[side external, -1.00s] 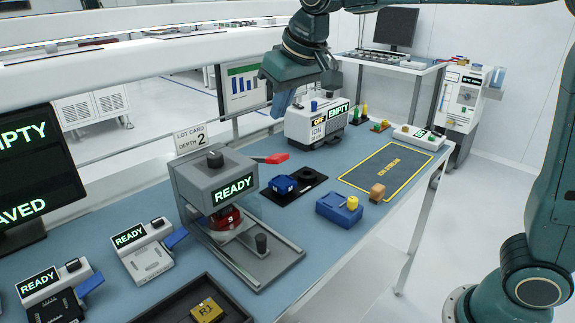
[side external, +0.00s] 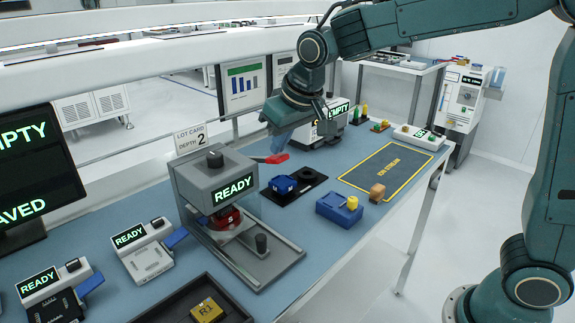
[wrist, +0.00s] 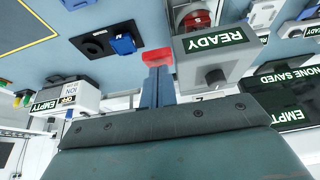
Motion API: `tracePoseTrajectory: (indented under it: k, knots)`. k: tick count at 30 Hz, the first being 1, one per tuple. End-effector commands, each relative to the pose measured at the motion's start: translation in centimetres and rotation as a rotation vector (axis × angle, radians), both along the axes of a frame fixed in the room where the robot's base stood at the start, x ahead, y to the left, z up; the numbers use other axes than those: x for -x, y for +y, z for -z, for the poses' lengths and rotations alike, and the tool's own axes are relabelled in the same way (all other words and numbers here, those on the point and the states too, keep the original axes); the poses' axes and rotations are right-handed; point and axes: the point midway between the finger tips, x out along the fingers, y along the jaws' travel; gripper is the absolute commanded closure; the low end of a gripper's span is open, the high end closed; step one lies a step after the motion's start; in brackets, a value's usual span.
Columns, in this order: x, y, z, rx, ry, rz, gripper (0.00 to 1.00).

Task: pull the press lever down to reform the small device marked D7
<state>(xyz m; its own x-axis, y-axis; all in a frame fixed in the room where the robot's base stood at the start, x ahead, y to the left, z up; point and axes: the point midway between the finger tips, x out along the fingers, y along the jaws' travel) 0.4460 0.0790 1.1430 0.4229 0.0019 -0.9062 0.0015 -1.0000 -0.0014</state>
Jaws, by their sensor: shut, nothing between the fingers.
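The grey press (side external: 212,185) with a READY display stands on the blue bench; it also shows in the wrist view (wrist: 200,68). Its lever ends in a red handle (side external: 277,158), which sticks out level to the right; the handle also shows in the wrist view (wrist: 157,57). My gripper (side external: 277,140) is shut and empty, pointing down with its blue fingers just above the red handle. In the wrist view the fingertips (wrist: 157,72) meet the handle's edge; I cannot tell whether they touch. A red round part (side external: 224,217) sits under the press head. I can read no D7 mark.
A black plate with a blue block (side external: 283,184) lies right of the press. A blue box (side external: 339,208) stands nearer the front edge. The ION unit (side external: 322,128) is behind. A dark tray (side external: 232,295) holds a yellow R1 part (side external: 208,311). The yellow-outlined mat (side external: 385,170) is mostly bare.

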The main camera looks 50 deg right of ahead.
Motion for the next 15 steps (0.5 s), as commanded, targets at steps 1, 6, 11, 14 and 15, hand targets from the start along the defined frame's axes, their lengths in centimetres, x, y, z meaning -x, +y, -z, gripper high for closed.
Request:
tracePoseTrajectory:
  k: [1,6,11,14,15]
  knots:
    - [0.0,0.0,0.0,0.0,0.0,0.0,1.0]
    - [0.0,0.0,0.0,0.0,0.0,0.0,1.0]
    - [0.3,0.0,0.4,0.001,0.001,0.0,1.0]
    - [0.6,0.0,0.9,0.001,0.001,0.0,1.0]
    - [0.7,0.0,1.1,0.002,0.003,0.001,1.0]
